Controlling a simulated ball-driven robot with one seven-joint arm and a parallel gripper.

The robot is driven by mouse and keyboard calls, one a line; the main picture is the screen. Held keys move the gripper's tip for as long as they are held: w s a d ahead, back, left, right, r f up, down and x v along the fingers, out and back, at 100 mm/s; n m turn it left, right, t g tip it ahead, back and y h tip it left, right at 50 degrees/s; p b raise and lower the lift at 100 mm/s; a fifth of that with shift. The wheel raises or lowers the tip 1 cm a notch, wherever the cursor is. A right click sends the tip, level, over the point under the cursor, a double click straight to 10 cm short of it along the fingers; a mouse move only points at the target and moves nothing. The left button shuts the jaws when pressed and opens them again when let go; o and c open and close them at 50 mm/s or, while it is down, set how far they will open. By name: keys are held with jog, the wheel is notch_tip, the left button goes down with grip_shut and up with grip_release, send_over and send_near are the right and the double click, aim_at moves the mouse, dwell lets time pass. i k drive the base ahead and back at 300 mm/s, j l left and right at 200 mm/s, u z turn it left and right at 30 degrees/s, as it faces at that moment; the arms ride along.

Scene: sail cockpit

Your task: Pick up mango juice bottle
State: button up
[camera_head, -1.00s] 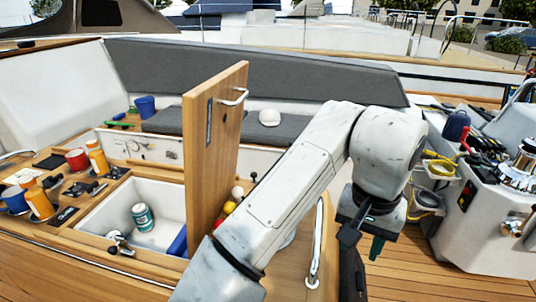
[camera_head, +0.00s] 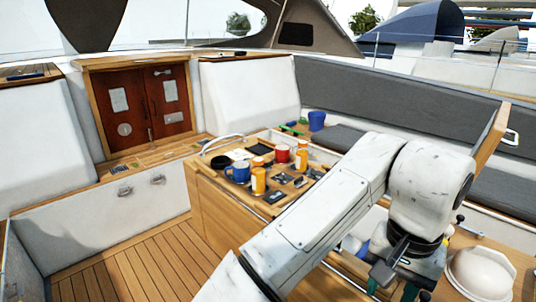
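Two orange bottles stand on the wooden cockpit table: a nearer orange bottle (camera_head: 259,184) and a farther orange bottle (camera_head: 301,160). Their labels are too small to read, so I cannot tell which is mango juice. The nearer one is beside a blue mug (camera_head: 239,172); the farther one is right of a red mug (camera_head: 283,154). My gripper (camera_head: 392,288) hangs at the lower right, well apart from both bottles. Its green-tipped fingers are apart and nothing shows between them. Its lower end is close to the picture's bottom edge.
The table (camera_head: 222,192) also bears small dark items. A blue bucket (camera_head: 317,121) stands on the ledge behind. A white helmet (camera_head: 481,274) lies at the lower right, near an upright wooden lid (camera_head: 489,135). The wooden floor (camera_head: 135,268) at left is clear.

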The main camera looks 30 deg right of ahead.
aim_at(303, 152)
jog(key=i+j+u, duration=0.15)
jog(key=i+u, duration=0.5)
jog(key=i, duration=0.3)
jog(key=i+l+u, duration=0.15)
jog(key=i+u, duration=0.2)
jog(key=i+z, duration=0.35)
jog(key=i, duration=0.2)
jog(key=i+j+z, duration=0.3)
jog(key=i, duration=0.2)
jog(key=i+l+z, duration=0.1)
jog(key=z, duration=0.4)
jog(key=i+z, duration=0.2)
jog(key=z, duration=0.3)
jog(key=i+z, duration=0.2)
jog(key=z, duration=0.25)
jog(key=i+z, duration=0.15)
jog(key=z, duration=0.35)
jog(key=i+l+u, duration=0.25)
jog(key=i, duration=0.2)
jog(key=j, duration=0.1)
